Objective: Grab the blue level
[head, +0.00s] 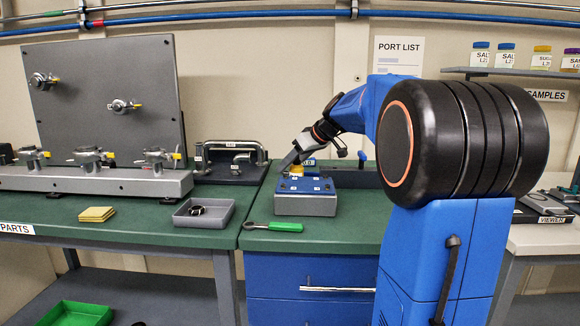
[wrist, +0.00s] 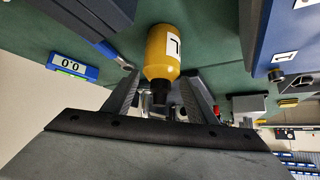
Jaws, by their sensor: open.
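The blue level (wrist: 89,72) shows at the left of the wrist view, with a display reading 0.0. In the head view what looks like the level (head: 309,162) shows small, just right of my gripper and partly hidden behind the blue-topped box. My gripper (head: 287,161) is above the green bench by that box. In the wrist view my gripper (wrist: 160,90) is open. A yellow bottle (wrist: 160,45) with a white label shows between and beyond its fingers. The level lies outside the fingers, to their left. I cannot tell whether the fingers touch the bottle.
The blue-topped grey box (head: 305,204) stands on the green bench (head: 345,235). A green-handled tool (head: 286,227) lies in front of it. A grey tray (head: 203,214) and yellow pads (head: 97,214) lie left. A black-based fixture with a metal handle (head: 231,160) stands behind. The front bench right of the box looks clear.

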